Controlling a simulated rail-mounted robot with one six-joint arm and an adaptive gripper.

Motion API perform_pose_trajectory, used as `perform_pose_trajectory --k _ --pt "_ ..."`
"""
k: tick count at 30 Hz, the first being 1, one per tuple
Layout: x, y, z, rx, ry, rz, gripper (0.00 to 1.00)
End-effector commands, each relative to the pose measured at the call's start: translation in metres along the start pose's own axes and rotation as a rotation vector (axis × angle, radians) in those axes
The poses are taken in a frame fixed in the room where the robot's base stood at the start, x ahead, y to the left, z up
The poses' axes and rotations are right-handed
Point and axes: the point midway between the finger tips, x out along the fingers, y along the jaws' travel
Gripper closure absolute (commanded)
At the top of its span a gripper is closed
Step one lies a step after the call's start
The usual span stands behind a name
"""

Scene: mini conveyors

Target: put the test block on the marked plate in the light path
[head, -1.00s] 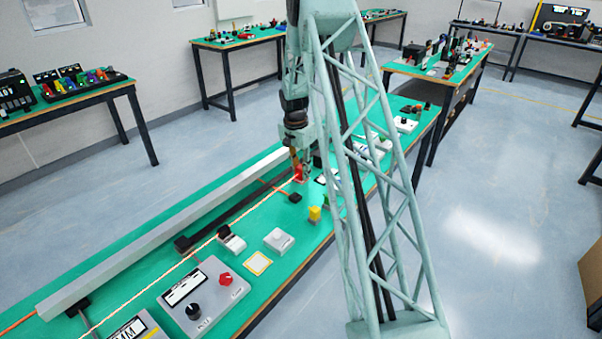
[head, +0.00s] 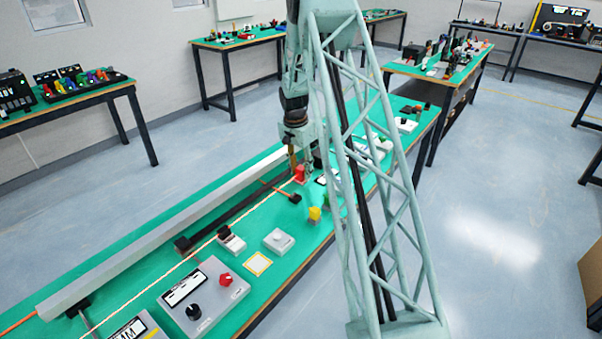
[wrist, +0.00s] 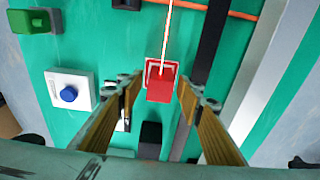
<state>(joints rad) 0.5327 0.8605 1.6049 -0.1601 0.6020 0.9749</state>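A red block (wrist: 162,84), which I take as the test block, stands on a small white-edged plate (wrist: 148,70) in the wrist view. A pale dashed line, the light path (wrist: 167,30), runs up to the block. The red block (head: 299,174) also shows in the head view at the end of that line. My gripper (wrist: 160,90) is open, its two fingers on either side of the block with gaps between. In the head view my gripper (head: 301,169) is just above and around the block. Most of the plate is hidden under the block.
A long grey rail (head: 150,235) runs along the bench. A black block (wrist: 150,138) is close to the fingers.

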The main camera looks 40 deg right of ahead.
Motion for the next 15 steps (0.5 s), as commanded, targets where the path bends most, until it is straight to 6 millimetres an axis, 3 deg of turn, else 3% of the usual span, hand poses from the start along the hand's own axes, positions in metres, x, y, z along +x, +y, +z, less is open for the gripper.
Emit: perform_pose_trajectory --k 15 --pt "-0.073 -0.001 0.000 0.000 0.001 -0.002 0.66"
